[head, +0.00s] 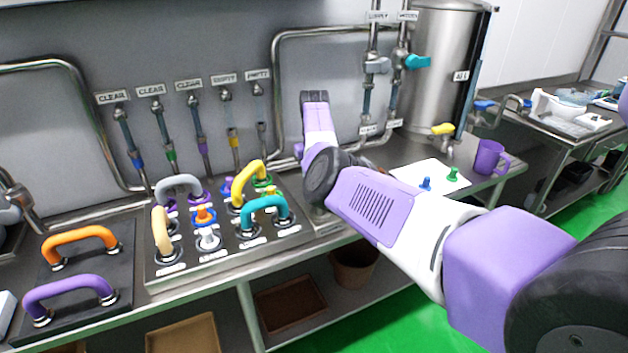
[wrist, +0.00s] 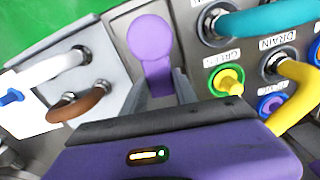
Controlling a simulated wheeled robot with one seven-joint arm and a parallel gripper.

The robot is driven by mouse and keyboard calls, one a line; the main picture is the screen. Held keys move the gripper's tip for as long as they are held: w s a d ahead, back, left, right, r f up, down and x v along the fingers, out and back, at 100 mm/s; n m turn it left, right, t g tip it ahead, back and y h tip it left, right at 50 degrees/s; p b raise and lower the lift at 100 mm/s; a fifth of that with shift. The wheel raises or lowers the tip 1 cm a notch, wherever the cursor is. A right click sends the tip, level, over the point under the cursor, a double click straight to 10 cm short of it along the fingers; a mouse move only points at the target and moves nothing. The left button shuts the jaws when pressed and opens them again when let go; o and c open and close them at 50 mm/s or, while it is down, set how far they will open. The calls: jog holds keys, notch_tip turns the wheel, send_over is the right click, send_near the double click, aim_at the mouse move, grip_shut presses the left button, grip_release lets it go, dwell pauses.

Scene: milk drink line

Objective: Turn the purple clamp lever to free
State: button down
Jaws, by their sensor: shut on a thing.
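The purple clamp lever (wrist: 150,42) shows in the wrist view, with a rounded end and a narrower stem on a grey plate (wrist: 120,22). My gripper (wrist: 160,84) is shut on the lever's stem, one grey finger on each side. The lower part of the lever is hidden by my gripper. In the head view my arm covers the lever and the fingers. I cannot read any mark for free near the lever.
A panel with a teal handle (head: 265,208), a yellow handle (head: 248,180) and several pegs lies left of my arm. A white sheet (head: 408,174) with blue and green pegs lies right, near a purple mug (head: 489,158). Pipes (head: 275,90) run along the back wall.

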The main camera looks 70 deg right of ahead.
jog(key=shift+w+a+r+n, duration=0.1)
jog(key=shift+w+a+n, duration=0.2)
jog(key=shift+n, duration=0.4)
jog(key=c, duration=1)
grip_release()
jog(key=shift+o, duration=0.2)
jog(key=shift+r+b, duration=0.35)
jog(key=shift+r, duration=3.55)
